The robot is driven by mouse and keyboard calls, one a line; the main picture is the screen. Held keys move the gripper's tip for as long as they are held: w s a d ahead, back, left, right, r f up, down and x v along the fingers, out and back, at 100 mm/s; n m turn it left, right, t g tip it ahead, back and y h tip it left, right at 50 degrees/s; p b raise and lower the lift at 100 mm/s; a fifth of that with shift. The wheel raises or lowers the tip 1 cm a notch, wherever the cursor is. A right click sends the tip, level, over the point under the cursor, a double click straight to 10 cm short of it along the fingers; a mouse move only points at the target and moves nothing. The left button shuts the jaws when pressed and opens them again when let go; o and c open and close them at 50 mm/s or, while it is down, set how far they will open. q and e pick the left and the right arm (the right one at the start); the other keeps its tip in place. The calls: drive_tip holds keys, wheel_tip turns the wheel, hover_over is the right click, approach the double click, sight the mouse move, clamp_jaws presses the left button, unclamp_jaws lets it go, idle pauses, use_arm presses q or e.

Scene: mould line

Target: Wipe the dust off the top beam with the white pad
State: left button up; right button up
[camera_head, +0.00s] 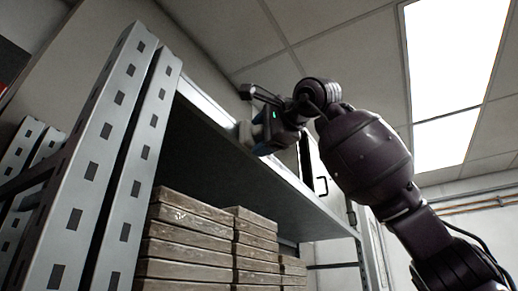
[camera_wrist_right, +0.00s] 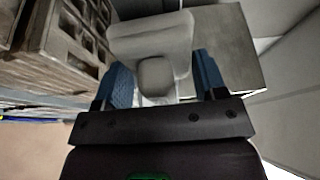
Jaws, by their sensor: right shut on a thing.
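The top beam (camera_head: 207,104) is the pale metal front edge of the rack's upper shelf, running from upper left to lower right in the head view. My right gripper (camera_head: 255,135) is at this beam, reaching in from the right. In the right wrist view its blue-lined fingers (camera_wrist_right: 165,85) are shut on the grip of the white pad (camera_wrist_right: 150,40). The pad shows only as a small pale patch in the head view (camera_head: 244,133), at or very near the beam; I cannot tell whether it touches. Dust cannot be made out. My left gripper is not in view.
A perforated steel upright (camera_head: 97,170) stands at the left of the rack. Stacks of brown slabs (camera_head: 188,240) fill the shelf space below. The space above the beam looks open to the ceiling.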

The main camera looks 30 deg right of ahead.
sight(277, 166)
drive_tip(key=shift+w+d, duration=0.45)
drive_tip(key=shift+d, duration=0.2)
drive_tip(key=shift+w+d, duration=0.4)
drive_tip(key=shift+d, duration=0.25)
drive_tip(key=shift+d, duration=0.1)
drive_tip(key=shift+w+d, duration=0.9)
drive_tip(key=shift+d, duration=0.65)
drive_tip(key=shift+w+d, duration=0.95)
drive_tip(key=shift+d, duration=0.55)
drive_tip(key=shift+w+d, duration=0.9)
drive_tip(key=shift+d, duration=0.65)
drive_tip(key=shift+w+d, duration=0.65)
drive_tip(key=shift+d, duration=0.35)
drive_tip(key=shift+w+d, duration=0.6)
drive_tip(key=shift+d, duration=0.45)
drive_tip(key=shift+w+d, duration=0.65)
drive_tip(key=shift+d, duration=0.35)
drive_tip(key=shift+a, duration=0.1)
drive_tip(key=shift+s+a+f, duration=0.1)
drive_tip(key=shift+s+a, duration=0.25)
drive_tip(key=shift+a, duration=0.05)
drive_tip(key=shift+s+a+b, duration=0.3)
drive_tip(key=shift+s+a, duration=0.2)
drive_tip(key=shift+a, duration=0.4)
drive_tip(key=shift+s+a+b, duration=0.25)
drive_tip(key=shift+s+a, duration=0.3)
drive_tip(key=shift+a, duration=0.3)
drive_tip(key=shift+s+a+b, duration=0.3)
drive_tip(key=shift+s+a, duration=0.2)
drive_tip(key=shift+a, duration=0.4)
